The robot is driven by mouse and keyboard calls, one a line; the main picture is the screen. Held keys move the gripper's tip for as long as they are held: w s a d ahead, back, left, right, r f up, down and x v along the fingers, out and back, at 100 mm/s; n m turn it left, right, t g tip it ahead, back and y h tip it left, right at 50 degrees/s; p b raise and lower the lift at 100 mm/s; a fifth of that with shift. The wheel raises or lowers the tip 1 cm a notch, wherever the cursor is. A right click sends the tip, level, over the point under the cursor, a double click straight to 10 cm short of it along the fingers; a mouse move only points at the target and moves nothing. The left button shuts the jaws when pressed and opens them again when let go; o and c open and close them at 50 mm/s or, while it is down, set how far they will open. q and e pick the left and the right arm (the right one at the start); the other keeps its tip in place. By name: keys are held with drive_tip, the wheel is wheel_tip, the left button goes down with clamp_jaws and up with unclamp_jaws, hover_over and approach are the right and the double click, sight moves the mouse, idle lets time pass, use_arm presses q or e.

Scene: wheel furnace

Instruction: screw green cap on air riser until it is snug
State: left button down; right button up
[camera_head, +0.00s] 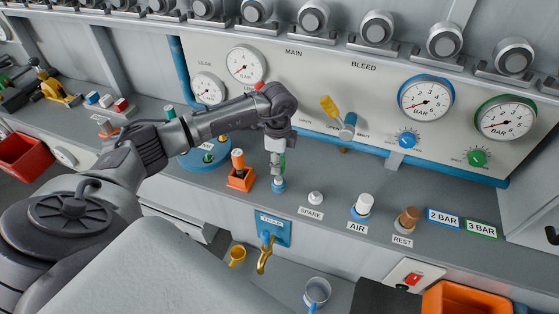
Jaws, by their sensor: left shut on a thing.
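My left gripper (277,152) reaches in from the left and points down over the bench. It is shut on a small green piece (283,163), most likely the green cap, mostly hidden by the fingers. Directly below it is a short post with a blue collar (278,185); I cannot tell whether the green piece touches it. The riser behind the AIR label (357,227) is a white-topped post (363,205) with a blue base, to the right of the gripper and apart from it. My right gripper is not in view.
An orange block with a post (240,178) stands close left of the gripper. A small white knob (315,198) stands behind the SPARE label, and a brown peg (406,219) at REST. A yellow-handled valve (330,107) sticks out behind. A brass tap (265,256) hangs at the bench front.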

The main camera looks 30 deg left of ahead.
use_arm(q)
drive_tip(key=shift+s, duration=0.1)
drive_tip(key=shift+f+b, duration=0.55)
drive_tip(key=shift+f, duration=0.4)
drive_tip(key=shift+f+b, duration=0.35)
drive_tip(key=shift+f, duration=0.3)
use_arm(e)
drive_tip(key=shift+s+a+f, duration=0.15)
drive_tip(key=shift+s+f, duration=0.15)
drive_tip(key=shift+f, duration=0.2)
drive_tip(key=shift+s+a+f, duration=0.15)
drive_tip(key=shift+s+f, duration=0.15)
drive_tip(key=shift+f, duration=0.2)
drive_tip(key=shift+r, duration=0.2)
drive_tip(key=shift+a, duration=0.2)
use_arm(q)
drive_tip(key=shift+f, duration=0.1)
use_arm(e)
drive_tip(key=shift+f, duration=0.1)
